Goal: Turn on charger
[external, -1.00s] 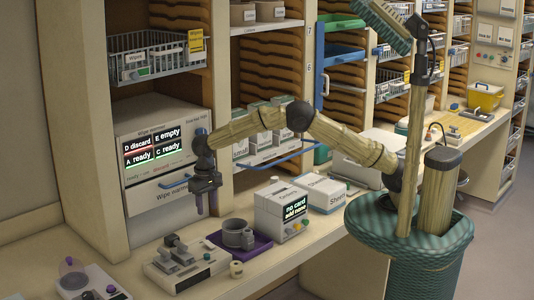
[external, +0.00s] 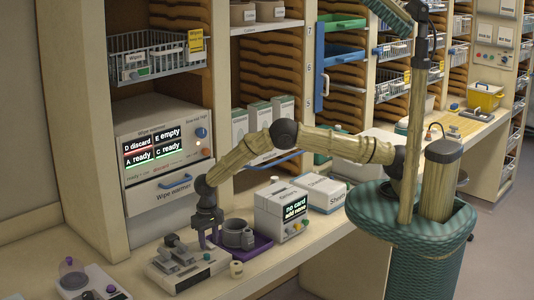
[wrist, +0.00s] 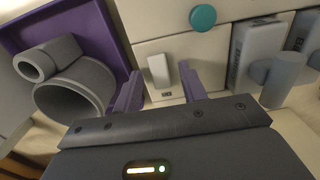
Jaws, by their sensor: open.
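A pale device that looks like the charger (external: 188,280) stands at the front of the counter, with dark grey blocks on top. In the wrist view its pale panel (wrist: 180,48) carries a small white switch (wrist: 159,71), a round teal button (wrist: 202,17) and grey blocks (wrist: 258,50). A small label below the switch is too small to read. My gripper (external: 208,241) is open and points down over the device's right side. In the wrist view its purple fingers (wrist: 160,88) lie on either side of the switch, with nothing held. I cannot tell whether they touch the panel.
A small beige knob-like piece (external: 236,269) stands in front. A box with a "no card" screen (external: 282,210) stands behind, and another device with buttons (external: 92,284) is at front left.

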